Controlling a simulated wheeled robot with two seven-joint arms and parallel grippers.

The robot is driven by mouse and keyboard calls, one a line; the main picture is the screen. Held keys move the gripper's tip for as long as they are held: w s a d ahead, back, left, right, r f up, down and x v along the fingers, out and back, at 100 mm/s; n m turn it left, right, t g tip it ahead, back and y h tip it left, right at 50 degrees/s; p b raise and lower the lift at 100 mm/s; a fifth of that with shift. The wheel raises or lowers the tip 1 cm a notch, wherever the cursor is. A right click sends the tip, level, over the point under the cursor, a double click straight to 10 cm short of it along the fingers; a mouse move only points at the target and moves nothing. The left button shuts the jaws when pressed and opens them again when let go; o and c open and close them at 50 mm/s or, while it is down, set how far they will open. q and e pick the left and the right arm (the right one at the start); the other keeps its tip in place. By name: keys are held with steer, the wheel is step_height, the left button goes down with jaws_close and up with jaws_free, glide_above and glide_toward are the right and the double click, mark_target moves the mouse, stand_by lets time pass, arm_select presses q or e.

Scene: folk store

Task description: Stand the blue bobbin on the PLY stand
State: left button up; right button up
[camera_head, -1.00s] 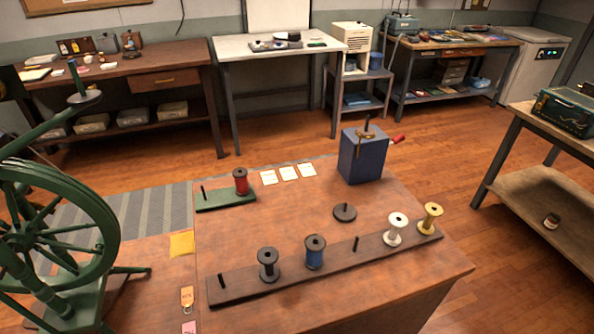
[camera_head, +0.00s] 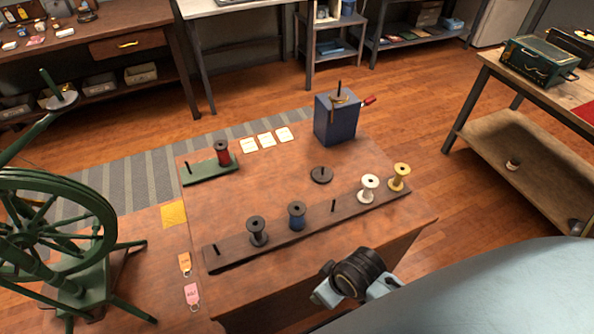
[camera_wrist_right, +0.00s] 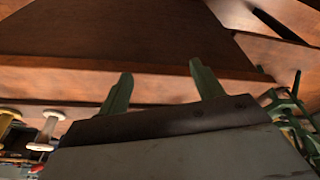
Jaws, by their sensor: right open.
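The blue bobbin (camera_head: 297,216) stands upright on a peg of the long dark rack (camera_head: 225,255), between the black bobbin (camera_head: 257,231) and an empty peg. A green stand (camera_head: 208,172) at the table's back left has an empty peg and a red bobbin (camera_head: 222,153). A small round dark stand (camera_head: 321,175) with one bare peg is behind the rack. No PLY lettering is readable, so I cannot tell which stand it marks. My right gripper (camera_wrist_right: 160,72) is open and empty, its two fingers apart in the right wrist view. My left gripper is out of view.
A white bobbin (camera_head: 369,188) and a yellow bobbin (camera_head: 399,177) stand at the rack's right end. A blue box (camera_head: 336,118) with a red-handled crank stands behind. A green spinning wheel (camera_head: 50,230) is at left. The tabletop between rack and green stand is mostly clear.

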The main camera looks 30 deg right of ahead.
steer(key=w+a+r+n+y+p, duration=0.2)
steer(key=w+a+r+n+y, duration=0.1)
steer(key=w+a+r+n, duration=0.65)
step_height(320, 180, up, 6)
steer(key=n+g+h, duration=0.3)
steer(key=n+h, duration=0.1)
steer(key=n, duration=1.2)
glide_above(297, 205)
steer(key=f+b, duration=0.4)
steer(key=s+f+b, duration=0.1)
steer(key=f+b, duration=0.1)
steer(key=b, duration=0.1)
steer(key=shift+a+f, duration=0.2)
steer(key=shift+w+f+b, duration=0.1)
steer(key=shift+f+b, duration=0.8)
steer(key=shift+f, duration=1.35)
